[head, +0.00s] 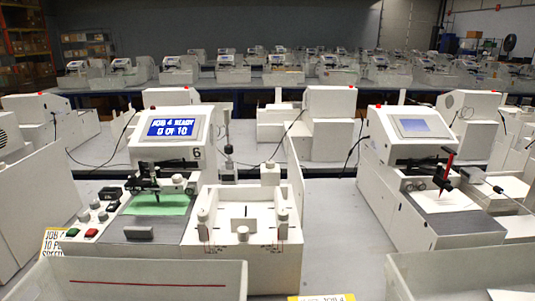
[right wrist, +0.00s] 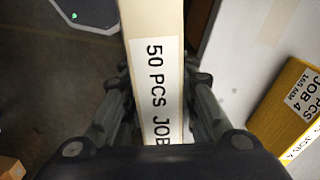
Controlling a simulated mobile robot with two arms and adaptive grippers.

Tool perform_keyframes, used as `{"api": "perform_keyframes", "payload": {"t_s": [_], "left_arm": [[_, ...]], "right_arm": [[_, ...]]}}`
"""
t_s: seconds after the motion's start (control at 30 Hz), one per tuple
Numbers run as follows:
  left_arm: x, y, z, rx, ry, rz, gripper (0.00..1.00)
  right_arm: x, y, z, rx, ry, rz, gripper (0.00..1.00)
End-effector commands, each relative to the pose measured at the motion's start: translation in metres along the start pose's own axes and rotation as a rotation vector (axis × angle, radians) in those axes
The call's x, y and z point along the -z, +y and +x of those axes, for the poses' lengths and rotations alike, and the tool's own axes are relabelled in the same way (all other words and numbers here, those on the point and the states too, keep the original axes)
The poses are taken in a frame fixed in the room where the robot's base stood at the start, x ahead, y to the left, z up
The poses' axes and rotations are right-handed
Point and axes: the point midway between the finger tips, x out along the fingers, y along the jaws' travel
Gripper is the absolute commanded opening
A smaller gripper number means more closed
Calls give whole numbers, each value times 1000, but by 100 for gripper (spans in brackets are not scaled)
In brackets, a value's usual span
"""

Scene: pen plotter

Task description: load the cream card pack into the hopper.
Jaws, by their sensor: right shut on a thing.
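The cream card pack (right wrist: 155,55) is in the right wrist view, with a white label reading "50 PCS JOB"; the rest of the label is cut off. My right gripper (right wrist: 158,88) is shut on it, with a finger on each side. The pack's far end runs out of the top of that view. In the head view the open-topped white hopper (head: 229,261) stands at the right side of plotter 6 and looks empty. Neither the pack nor either gripper shows in the head view.
Plotter 6's screen (head: 171,127) reads "JOB 4 READY 0 OF 10". A green card (head: 160,206) lies under its pen. A grey bin (head: 135,280) is in front. Another plotter (head: 425,215) stands right. A yellow labelled pack (right wrist: 288,112) lies right in the wrist view.

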Motion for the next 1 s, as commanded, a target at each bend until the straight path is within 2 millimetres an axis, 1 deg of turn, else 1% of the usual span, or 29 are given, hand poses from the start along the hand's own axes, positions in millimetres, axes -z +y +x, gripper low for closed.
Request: {"api": "perform_keyframes", "payload": {"t_s": [0.03,0.1,0.4,0.6,0.8,1.0], "left_arm": [[0,0,0,0,0,0,40],[0,0,0,0,0,0,40],[0,0,0,0,0,0,40],[0,0,0,0,0,0,40],[0,0,0,0,0,0,40],[0,0,0,0,0,0,40]], "right_arm": [[10,-4,-4,2,6,-68,0],[20,-6,-9,-1,10,-182,0],[62,-16,-33,-8,9,-663,0],[86,-20,-51,1,2,-966,0],[101,-21,-64,10,-3,-1174,0],[106,-21,-69,17,-4,-1257,0]]}}
